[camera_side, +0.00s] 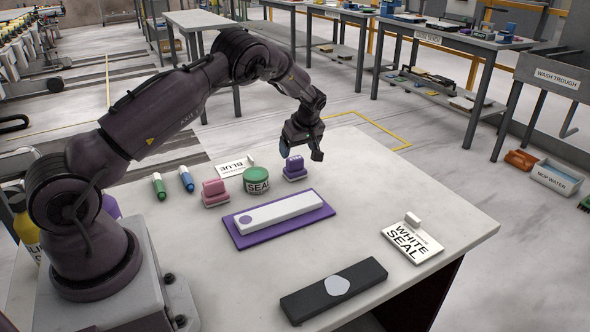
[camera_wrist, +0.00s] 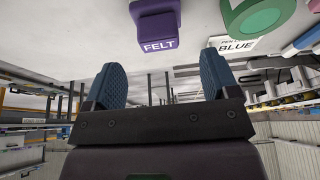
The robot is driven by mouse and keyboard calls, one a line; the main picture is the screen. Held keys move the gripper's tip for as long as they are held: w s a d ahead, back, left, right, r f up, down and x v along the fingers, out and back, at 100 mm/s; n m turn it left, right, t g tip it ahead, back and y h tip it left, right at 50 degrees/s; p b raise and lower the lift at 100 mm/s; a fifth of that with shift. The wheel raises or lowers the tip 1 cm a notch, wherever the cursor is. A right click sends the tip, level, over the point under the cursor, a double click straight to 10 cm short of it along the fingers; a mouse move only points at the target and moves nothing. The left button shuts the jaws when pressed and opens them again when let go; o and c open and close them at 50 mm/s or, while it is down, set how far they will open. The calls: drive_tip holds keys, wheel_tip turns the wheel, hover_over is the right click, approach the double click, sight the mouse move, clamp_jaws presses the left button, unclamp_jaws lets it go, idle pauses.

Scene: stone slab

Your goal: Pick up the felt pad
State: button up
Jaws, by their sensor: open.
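A small purple block with a knob-like top (camera_side: 294,168) stands on the stone slab (camera_side: 350,180), near its far edge. In the wrist view this purple block (camera_wrist: 157,28) carries the label FELT. My gripper (camera_side: 301,153) is close to it in the side view, at its far right side, with its fingers pointing down. In the wrist view my gripper (camera_wrist: 160,66) has its two blue pads wide apart with nothing between them. The FELT block shows beyond the fingertips, roughly centred between them. I cannot tell the exact gap.
A pink block (camera_side: 215,192), a green-lidded SEAL tin (camera_side: 257,181) and a BLUE card (camera_side: 234,167) stand left of it. A white bar (camera_side: 280,211) lies on a purple mat (camera_side: 240,238). A black case (camera_side: 333,289) and a WHITE SEAL card (camera_side: 412,242) lie nearer the front.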

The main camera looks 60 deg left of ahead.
sight(295, 158)
drive_tip(key=shift+x, duration=3)
drive_tip(key=shift+a+r, duration=0.1)
drive_tip(key=c, duration=1)
drive_tip(key=shift+c, duration=0.2)
wheel_tip(295, 158, up, 4)
drive_tip(key=shift+s+f, duration=0.1)
drive_tip(key=s+d+r, duration=0.7)
drive_tip(key=s+r, duration=0.2)
drive_tip(key=s, duration=0.2)
drive_tip(key=shift+s, duration=0.35)
drive_tip(key=shift+d+r, duration=0.1)
drive_tip(key=shift+o, duration=0.6)
